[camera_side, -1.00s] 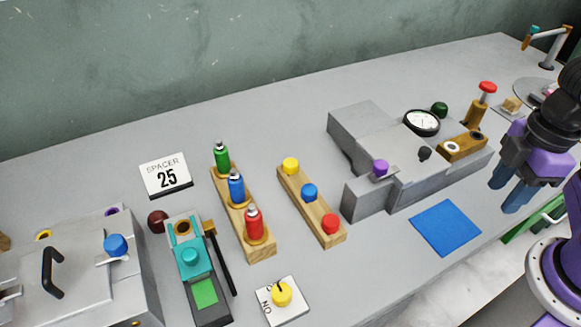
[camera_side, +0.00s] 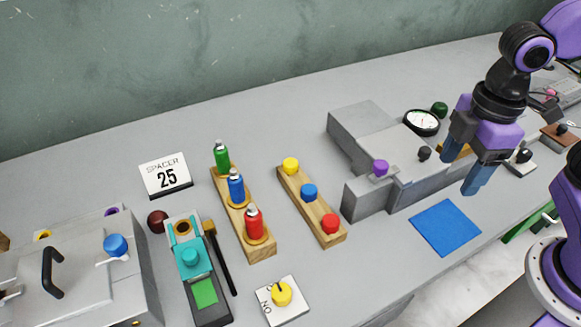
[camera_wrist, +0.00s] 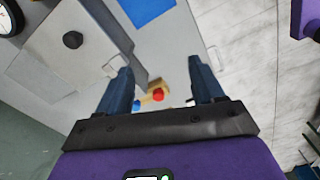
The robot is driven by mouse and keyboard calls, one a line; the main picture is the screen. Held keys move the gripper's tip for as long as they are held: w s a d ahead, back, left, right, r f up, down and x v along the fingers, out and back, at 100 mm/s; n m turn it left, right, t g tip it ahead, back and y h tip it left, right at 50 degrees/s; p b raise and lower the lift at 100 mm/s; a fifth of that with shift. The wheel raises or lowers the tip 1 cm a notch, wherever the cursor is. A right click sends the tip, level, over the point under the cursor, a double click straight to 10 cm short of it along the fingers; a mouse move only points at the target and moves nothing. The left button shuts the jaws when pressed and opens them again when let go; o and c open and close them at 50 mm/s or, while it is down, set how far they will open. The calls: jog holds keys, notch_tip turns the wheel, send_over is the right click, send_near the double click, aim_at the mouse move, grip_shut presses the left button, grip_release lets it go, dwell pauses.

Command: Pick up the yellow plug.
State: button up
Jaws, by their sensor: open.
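The yellow plug (camera_side: 291,166) stands at the far end of a short wooden rack (camera_side: 319,220), in line with a blue plug (camera_side: 309,192) and a red plug (camera_side: 330,224). My gripper (camera_side: 459,172) is open and empty, fingers pointing down, above the right end of the grey press and well to the right of the rack. In the wrist view, the red plug (camera_wrist: 158,96) and blue plug (camera_wrist: 137,105) show small between my fingers (camera_wrist: 160,68); I cannot make out the yellow plug there.
A grey stepped press (camera_side: 378,150) with a purple knob and a gauge stands between rack and gripper. A longer rack (camera_side: 262,243) of spray bottles stands left of the plugs. A yellow-knobbed switch (camera_side: 282,295) lies in front. A blue mat (camera_side: 445,228) lies flat at right.

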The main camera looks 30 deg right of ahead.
jog(key=w+a+r+n, duration=0.1)
jog(key=w+a+n, duration=0.1)
jog(key=w+a, duration=0.5)
jog(key=w+a+r+n, duration=0.1)
jog(key=w+a, duration=0.4)
jog(key=w, duration=0.4)
jog(key=n, duration=0.3)
send_over(290, 163)
jog(key=f, duration=1.2)
jog(key=shift+w+d+f, duration=0.1)
jog(key=shift+d+f, duration=0.1)
jog(key=shift+f, duration=0.15)
jog(key=shift+a+f, duration=0.2)
jog(key=shift+f, duration=2.6)
jog(key=c, duration=1.1)
jog(key=shift+c, duration=0.2)
jog(key=shift+r, duration=0.1)
